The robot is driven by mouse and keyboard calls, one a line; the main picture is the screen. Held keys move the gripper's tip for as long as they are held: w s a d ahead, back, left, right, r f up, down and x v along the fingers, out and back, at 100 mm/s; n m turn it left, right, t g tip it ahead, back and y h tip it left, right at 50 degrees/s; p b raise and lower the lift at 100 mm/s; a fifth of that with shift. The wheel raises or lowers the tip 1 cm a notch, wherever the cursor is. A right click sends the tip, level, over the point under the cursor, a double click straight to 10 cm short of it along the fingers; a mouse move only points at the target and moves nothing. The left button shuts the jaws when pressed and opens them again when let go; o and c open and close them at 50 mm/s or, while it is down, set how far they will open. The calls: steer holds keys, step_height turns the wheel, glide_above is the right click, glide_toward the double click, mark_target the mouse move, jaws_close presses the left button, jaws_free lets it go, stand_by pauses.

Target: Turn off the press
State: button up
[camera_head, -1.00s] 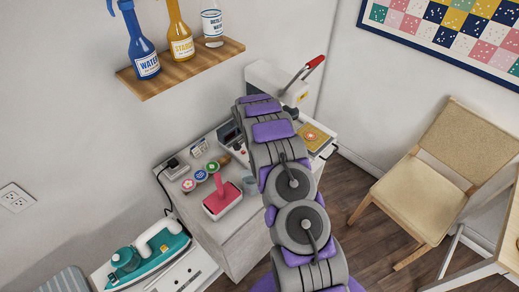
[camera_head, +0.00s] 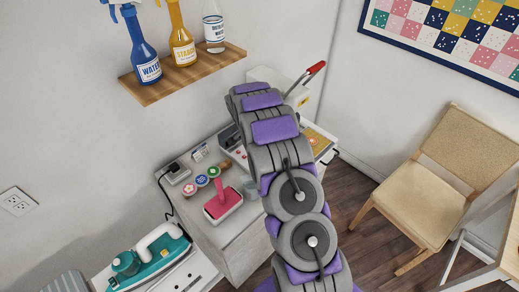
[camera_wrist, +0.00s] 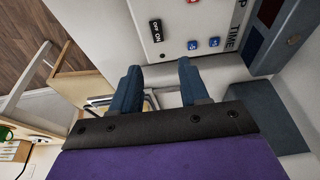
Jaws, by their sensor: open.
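The press (camera_head: 300,100) is a white machine with a red-tipped lever (camera_head: 315,68) at the back of the cabinet; my arm hides much of it in the head view. Its pale control panel (camera_wrist: 178,42) fills the top middle of the wrist view. A black rocker switch (camera_wrist: 156,30) marked OFF and ON is on the panel's left side. Blue buttons (camera_wrist: 203,44) and red ones sit to its right, by the word TIME. My gripper (camera_wrist: 159,72) is open and empty, its dark fingers pointing at the panel just below the switch. The gripper is hidden in the head view.
A pink-handled tool (camera_head: 221,205), a small cup and round badges lie on the cabinet top left of my arm. A teal iron (camera_head: 150,262) stands at lower left. A shelf (camera_head: 185,75) with bottles hangs above. A wooden chair (camera_head: 430,190) is at right.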

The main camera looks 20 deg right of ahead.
steer(key=w+v, duration=0.1)
steer(key=v, duration=0.7)
steer(key=shift+s+r, duration=0.4)
steer(key=shift+s, duration=0.1)
steer(key=s+a+r+n+g+y+b, duration=0.1)
steer(key=s+a+r+n, duration=0.25)
steer(key=s+r, duration=0.55)
steer(key=s+a+r+n, duration=0.3)
steer(key=s+a+r, duration=0.2)
steer(key=s, duration=0.8)
steer(key=s+a+n+g+y+b, duration=0.1)
steer(key=s+a+n, duration=0.2)
steer(key=s, duration=1)
steer(key=s+a+n+g+y, duration=0.1)
steer(key=s+a+n, duration=0.2)
steer(key=s, duration=1)
steer(key=shift+s+a+r+n+b, duration=0.25)
steer(key=shift+a+r+n+b, duration=0.2)
steer(key=shift+n, duration=0.3)
